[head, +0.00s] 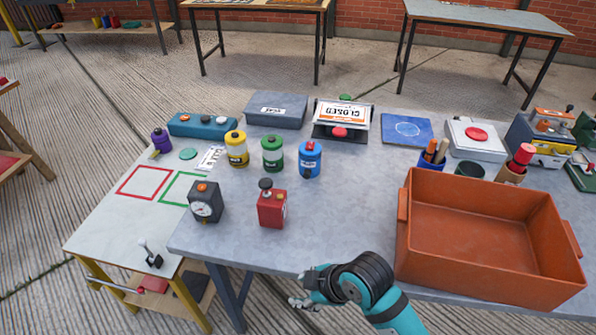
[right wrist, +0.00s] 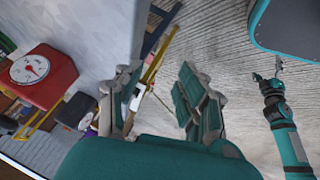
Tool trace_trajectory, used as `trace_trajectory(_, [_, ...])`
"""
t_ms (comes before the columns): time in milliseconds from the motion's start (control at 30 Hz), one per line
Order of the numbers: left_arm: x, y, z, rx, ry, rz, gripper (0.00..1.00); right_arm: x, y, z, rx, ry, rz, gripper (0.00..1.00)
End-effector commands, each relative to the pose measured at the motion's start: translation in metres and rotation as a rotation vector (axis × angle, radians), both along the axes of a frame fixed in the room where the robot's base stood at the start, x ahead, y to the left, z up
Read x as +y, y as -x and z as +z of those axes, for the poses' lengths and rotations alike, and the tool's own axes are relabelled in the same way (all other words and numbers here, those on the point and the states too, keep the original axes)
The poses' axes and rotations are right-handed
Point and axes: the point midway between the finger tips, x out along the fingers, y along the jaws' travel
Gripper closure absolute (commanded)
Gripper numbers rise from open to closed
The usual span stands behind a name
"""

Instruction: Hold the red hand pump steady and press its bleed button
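The red hand pump (head: 271,209) is a red box with a dark round knob on top, standing near the front edge of the grey table. In the right wrist view the red pump (right wrist: 45,80) shows a white dial on one face. I cannot make out which part is the bleed button. My right gripper (head: 303,291) is off the table's front edge, apart from the pump, to its lower right. Its fingers (right wrist: 160,88) are spread and empty. My left gripper (right wrist: 270,80) shows small in the right wrist view; its finger state is unclear.
A black gauge box (head: 205,202) stands left of the pump. Yellow (head: 236,150), green (head: 272,153) and blue (head: 309,160) canisters stand behind it. A large orange bin (head: 486,275) fills the table's right front. Bare tabletop lies between pump and bin.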

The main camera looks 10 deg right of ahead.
Motion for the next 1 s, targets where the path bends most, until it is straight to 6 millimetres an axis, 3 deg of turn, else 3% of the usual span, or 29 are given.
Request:
trace_trajectory(167, [0.004,0.000,0.000,0.000,-0.004,-0.002,0.08,0.032,-0.030,0.026,-0.147,0.080,0.342,0.62])
trace_trajectory(400, [0.004,0.000,0.000,0.000,-0.005,-0.001,0.08,0.068,-0.081,0.076,-0.441,0.352,1.089,0.62])
trace_trajectory(533, [0.004,0.000,0.000,0.000,-0.005,-0.001,0.08,0.062,-0.113,0.106,-0.563,0.544,1.495,0.62])
trace_trajectory(700, [0.004,0.000,0.000,0.000,-0.005,-0.001,0.08,0.037,-0.151,0.148,-0.635,0.747,1.895,0.62])
trace_trajectory(833, [0.003,0.000,0.000,0.000,-0.004,-0.001,0.08,0.021,-0.168,0.172,-0.650,0.830,2.068,0.62])
trace_trajectory(1000, [-0.001,-0.008,0.002,-0.019,0.009,0.032,0.12,0.013,-0.175,0.183,-0.655,0.863,2.151,0.62])
